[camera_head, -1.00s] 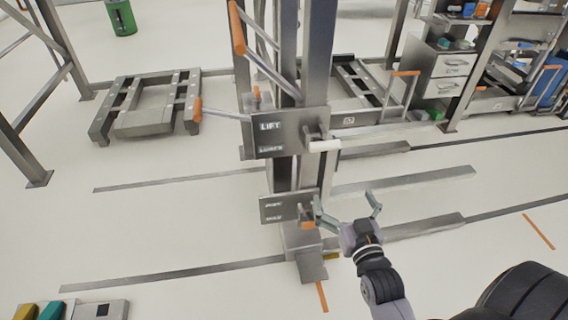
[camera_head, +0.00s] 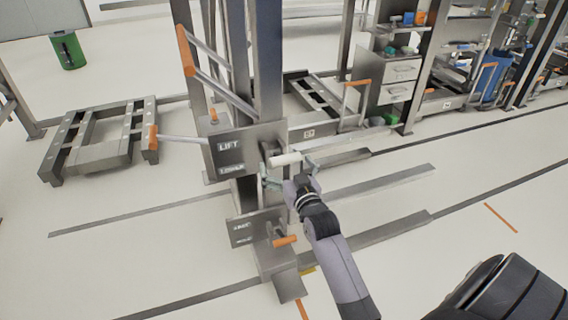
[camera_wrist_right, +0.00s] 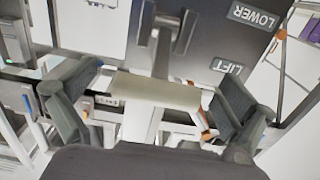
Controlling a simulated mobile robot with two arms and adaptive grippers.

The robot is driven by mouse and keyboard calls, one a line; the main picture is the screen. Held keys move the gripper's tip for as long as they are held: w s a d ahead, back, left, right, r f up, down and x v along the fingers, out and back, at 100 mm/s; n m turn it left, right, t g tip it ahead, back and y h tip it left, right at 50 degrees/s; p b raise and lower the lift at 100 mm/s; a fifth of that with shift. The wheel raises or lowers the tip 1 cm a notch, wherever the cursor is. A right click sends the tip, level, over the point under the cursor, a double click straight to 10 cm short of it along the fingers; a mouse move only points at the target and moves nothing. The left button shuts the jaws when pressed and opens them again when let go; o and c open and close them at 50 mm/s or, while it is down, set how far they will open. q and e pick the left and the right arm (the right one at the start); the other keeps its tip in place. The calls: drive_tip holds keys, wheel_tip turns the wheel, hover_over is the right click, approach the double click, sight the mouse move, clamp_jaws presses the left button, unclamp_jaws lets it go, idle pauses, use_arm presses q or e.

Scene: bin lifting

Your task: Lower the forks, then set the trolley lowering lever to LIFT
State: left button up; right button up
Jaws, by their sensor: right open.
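The trolley's grey upper plate (camera_head: 232,150) carries the words LIFT, above, and LOWER, below. The lowering lever with a white grip (camera_head: 286,159) sticks out from the plate's right side. In the right wrist view the white grip (camera_wrist_right: 155,90) lies between the fingers. My right gripper (camera_head: 289,172) is open, with its fingers on either side of the white grip and apart from it. The fingers also show wide apart in the right wrist view (camera_wrist_right: 160,100). My left gripper is out of view.
A lower plate (camera_head: 254,227) with an orange-gripped lever (camera_head: 285,240) sits below. Orange-tipped handles (camera_head: 186,50) rise at the mast's left. A low metal frame (camera_head: 100,140) stands left, and a shelf unit (camera_head: 400,75) stands at the back. The right floor is mostly clear.

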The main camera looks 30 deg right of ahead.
drive_tip(key=shift+w+d, duration=0.15)
drive_tip(key=shift+w, duration=0.55)
drive_tip(key=shift+c, duration=0.4)
drive_tip(key=c, duration=1.3)
